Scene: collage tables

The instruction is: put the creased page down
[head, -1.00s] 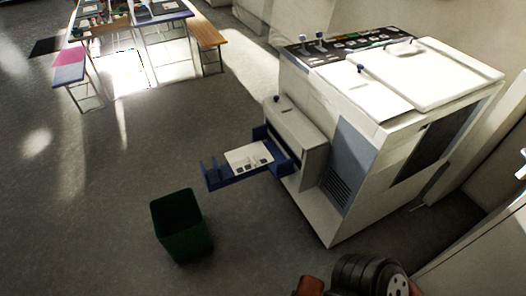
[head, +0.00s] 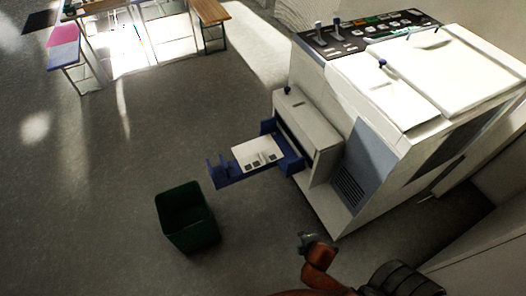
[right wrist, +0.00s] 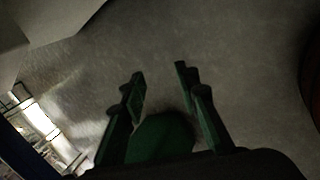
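A white sheet (head: 258,152) with several small dark squares lies on the blue tray (head: 230,180) at the copier's left side. I cannot tell whether this is the creased page, as no crease shows. My right gripper (head: 314,241) is at the bottom of the head view, below and right of the tray and apart from it. In the right wrist view my right gripper (right wrist: 160,73) has its two fingers spread, with bare floor between the tips and no page. A dark green shape shows low between the fingers; I cannot tell what it is. My left gripper is not in view.
A dark green bin (head: 187,218) stands on the floor left of my right gripper. The large white copier (head: 400,85) fills the right side. Floor between is clear.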

